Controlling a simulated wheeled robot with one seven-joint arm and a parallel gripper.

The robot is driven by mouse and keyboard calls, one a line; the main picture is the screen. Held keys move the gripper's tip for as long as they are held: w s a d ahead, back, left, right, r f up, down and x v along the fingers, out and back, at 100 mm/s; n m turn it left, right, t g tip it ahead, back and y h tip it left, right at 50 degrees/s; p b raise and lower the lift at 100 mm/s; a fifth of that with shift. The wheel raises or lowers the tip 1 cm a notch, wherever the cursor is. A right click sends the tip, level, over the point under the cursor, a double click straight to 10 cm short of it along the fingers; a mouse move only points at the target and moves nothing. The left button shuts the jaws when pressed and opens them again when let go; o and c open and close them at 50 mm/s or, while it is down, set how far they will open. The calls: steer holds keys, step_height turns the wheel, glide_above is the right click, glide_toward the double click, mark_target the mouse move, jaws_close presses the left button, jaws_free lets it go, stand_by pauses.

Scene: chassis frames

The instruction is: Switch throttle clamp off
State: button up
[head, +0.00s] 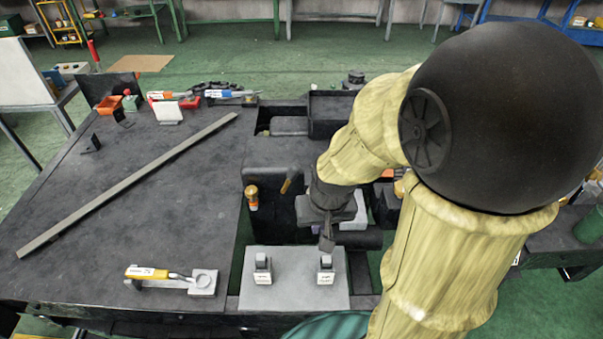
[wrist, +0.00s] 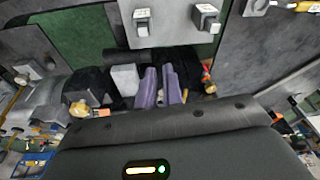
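A grey panel (head: 292,290) at the front of the bench carries two small switches with pale labels, a left one (head: 263,270) and a right one (head: 325,270). The labels are too small to read, so I cannot tell which is the throttle clamp. In the wrist view the panel is at the top, turned around, with the head view's right switch (wrist: 142,22) on the left and the other (wrist: 206,18) on the right. My gripper (head: 327,243) is just behind the right switch, apparently apart from it. Its purple fingertips (wrist: 160,68) are close together with nothing visible between them.
A yellow-handled tool (head: 152,273) lies left of the panel. A long grey bar (head: 130,183) crosses the bench. An orange-topped part (head: 252,197) stands in the recess behind the panel. My arm hides much of the bench's right side. The bench's left surface is mostly clear.

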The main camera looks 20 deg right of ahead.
steer(key=w+d+m+y+p, duration=0.1)
steer(key=w+m, duration=0.3)
steer(key=w+d+m+g+p, duration=0.1)
steer(key=w+m+p, duration=0.1)
steer(key=w+m, duration=0.1)
steer(key=w+d+m+y+p, duration=0.1)
steer(key=w+d+m, duration=0.1)
steer(key=w+m, duration=0.2)
steer(key=shift+w+r+m+y, duration=0.15)
steer(key=shift+w+r, duration=0.05)
steer(key=shift+w, duration=0.25)
steer(key=shift+w+r+m+y, duration=0.15)
steer(key=shift+w+r, duration=0.05)
steer(key=shift+w, duration=0.2)
jaws_close()
steer(key=m+t+y+p, duration=0.1)
steer(key=m+y+p, duration=0.3)
steer(key=m, duration=0.7)
glide_toward(309, 177)
step_height(309, 177, up, 3)
steer(key=shift+r, duration=0.15)
steer(key=shift+a, duration=0.1)
steer(key=p+x, duration=0.3)
steer(key=x, duration=0.7)
steer(key=shift+s, duration=0.1)
steer(key=shift+r, duration=0.1)
